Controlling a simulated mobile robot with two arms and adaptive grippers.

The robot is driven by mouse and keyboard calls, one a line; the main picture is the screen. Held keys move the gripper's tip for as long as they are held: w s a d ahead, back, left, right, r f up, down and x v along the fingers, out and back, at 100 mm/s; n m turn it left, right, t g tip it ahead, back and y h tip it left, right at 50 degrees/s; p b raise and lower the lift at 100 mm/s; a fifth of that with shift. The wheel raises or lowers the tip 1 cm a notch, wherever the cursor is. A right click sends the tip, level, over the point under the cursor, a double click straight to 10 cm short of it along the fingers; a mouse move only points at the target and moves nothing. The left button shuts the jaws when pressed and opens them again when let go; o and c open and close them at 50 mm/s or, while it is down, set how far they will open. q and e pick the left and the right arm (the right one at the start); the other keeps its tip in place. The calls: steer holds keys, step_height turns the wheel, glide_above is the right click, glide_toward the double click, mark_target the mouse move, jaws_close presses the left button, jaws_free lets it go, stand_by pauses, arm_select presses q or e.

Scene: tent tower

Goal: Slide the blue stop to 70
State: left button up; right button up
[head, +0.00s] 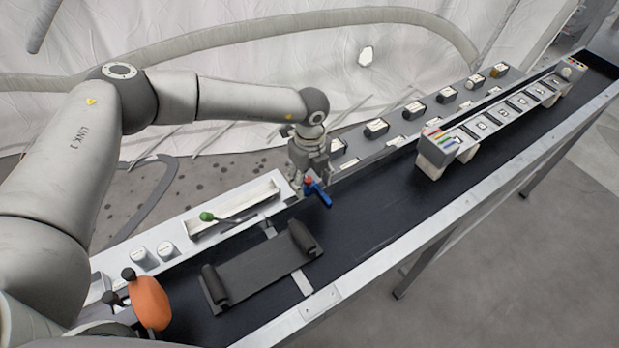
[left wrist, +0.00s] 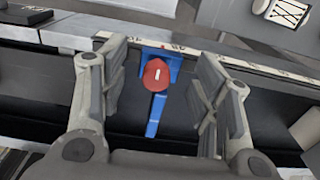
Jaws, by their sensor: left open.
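The blue stop (head: 319,192) sits at the far edge of the dark bench channel, with a red knob (head: 309,181) on top. In the left wrist view the blue stop (left wrist: 157,113) shows its arm pointing toward me, with the red knob (left wrist: 156,75) above it. My left gripper (head: 307,178) points down over the stop. Its fingers are open, one on each side of the knob, with gaps showing. A pale scale strip (left wrist: 112,45) runs behind the stop; its marks are too blurred to read. My right gripper is out of view.
A dark carriage with two rollers (head: 255,267) lies in the channel at the near left. A tray with a green-knobbed lever (head: 207,216) and an orange object (head: 148,300) are on the left. A raised rack (head: 437,152) stands right of the stop; dark channel floor lies between.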

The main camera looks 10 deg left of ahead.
arm_select(q)
steer(key=shift+f, duration=0.55)
steer(key=shift+d, duration=0.1)
jaws_close()
